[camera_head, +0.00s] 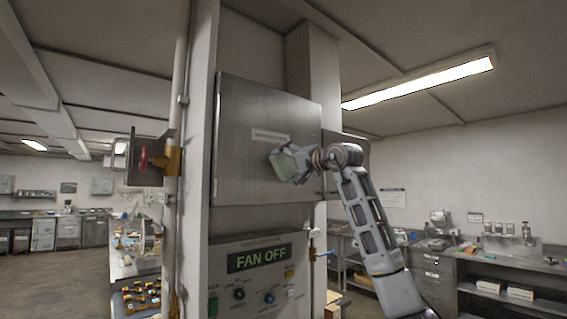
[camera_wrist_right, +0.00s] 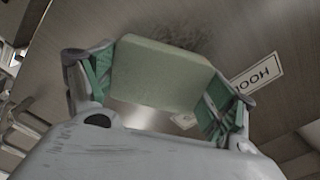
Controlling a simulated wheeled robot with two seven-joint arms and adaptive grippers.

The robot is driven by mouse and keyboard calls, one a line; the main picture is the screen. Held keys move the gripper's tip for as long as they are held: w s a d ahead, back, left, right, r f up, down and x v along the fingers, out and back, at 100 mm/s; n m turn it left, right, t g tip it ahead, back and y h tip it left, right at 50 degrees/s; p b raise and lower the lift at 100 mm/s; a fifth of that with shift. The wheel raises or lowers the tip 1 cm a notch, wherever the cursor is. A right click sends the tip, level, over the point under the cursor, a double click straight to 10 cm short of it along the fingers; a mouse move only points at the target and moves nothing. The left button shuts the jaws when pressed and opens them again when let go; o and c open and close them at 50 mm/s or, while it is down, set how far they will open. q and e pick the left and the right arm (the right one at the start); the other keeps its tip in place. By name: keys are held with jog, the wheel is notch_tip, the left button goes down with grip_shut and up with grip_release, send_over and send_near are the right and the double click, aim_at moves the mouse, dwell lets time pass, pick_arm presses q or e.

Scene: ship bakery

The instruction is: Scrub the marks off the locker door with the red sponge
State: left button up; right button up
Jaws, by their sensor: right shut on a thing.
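A grey steel locker door (camera_head: 240,110) faces me, upright and shut, with a small pale label (camera_head: 270,136) on it. My right gripper (camera_head: 292,161) is at the door's lower right part. It is shut on a pale green block-shaped sponge (camera_wrist_right: 160,72), not a red one; its green finger pads grip the two sides. The sponge is close to the door face; I cannot tell if it touches. In the right wrist view, dark scribbled marks (camera_wrist_right: 190,40) show on the door just beyond the sponge. No red sponge shows. My left gripper is not in view.
Below the door is a control panel (camera_head: 225,279) with a FAN OFF display (camera_head: 258,259) and knobs. Counters with equipment (camera_head: 500,262) line the right wall. Open floor shows at far left.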

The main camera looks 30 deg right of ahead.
jog(key=shift+w+d, duration=0.1)
jog(key=shift+d, duration=0.55)
jog(key=shift+d, duration=0.1)
jog(key=shift+w+d+f+p, duration=0.1)
jog(key=shift+d+p, duration=1.2)
jog(key=shift+d, duration=0.65)
jog(key=shift+p, duration=0.3)
jog(key=shift+a, duration=0.1)
jog(key=shift+a, duration=1.95)
